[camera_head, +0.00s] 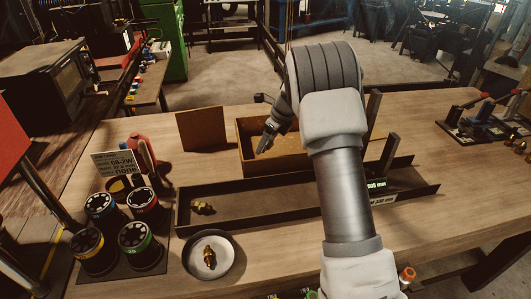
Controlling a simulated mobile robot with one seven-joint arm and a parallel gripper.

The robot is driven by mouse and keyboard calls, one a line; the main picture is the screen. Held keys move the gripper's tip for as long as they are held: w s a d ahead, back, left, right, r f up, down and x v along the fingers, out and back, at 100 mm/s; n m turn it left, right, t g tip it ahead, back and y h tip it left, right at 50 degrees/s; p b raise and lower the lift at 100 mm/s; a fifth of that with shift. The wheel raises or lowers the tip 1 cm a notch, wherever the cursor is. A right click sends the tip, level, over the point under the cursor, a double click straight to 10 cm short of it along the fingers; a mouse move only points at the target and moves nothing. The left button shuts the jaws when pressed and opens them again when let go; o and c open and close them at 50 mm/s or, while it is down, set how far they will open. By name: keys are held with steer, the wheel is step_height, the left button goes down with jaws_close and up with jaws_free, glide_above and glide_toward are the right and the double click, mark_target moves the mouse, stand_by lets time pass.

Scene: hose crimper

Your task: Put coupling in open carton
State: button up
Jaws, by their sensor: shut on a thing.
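My gripper (267,140) reaches down from the arm over the front left part of an open cardboard carton (243,144). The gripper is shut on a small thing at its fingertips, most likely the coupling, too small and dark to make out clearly. My arm hides the carton's right part. One brass fitting (203,208) lies at the left end of a long dark tray (262,205) in front of the carton. Another brass fitting (209,257) sits in a round dish (224,262) at the front.
An upright brown panel (202,130) stands left of the carton. Several dark round containers with coloured rings (139,238) and a label card (117,164) stand at the left. Bare table shows right of my arm.

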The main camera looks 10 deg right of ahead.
steer(key=shift+s+a+f, duration=0.1)
steer(key=shift+a+f, duration=0.15)
steer(key=shift+f, duration=1.9)
steer(key=shift+f, duration=0.15)
steer(key=o, duration=1.4)
steer(key=shift+o, duration=0.2)
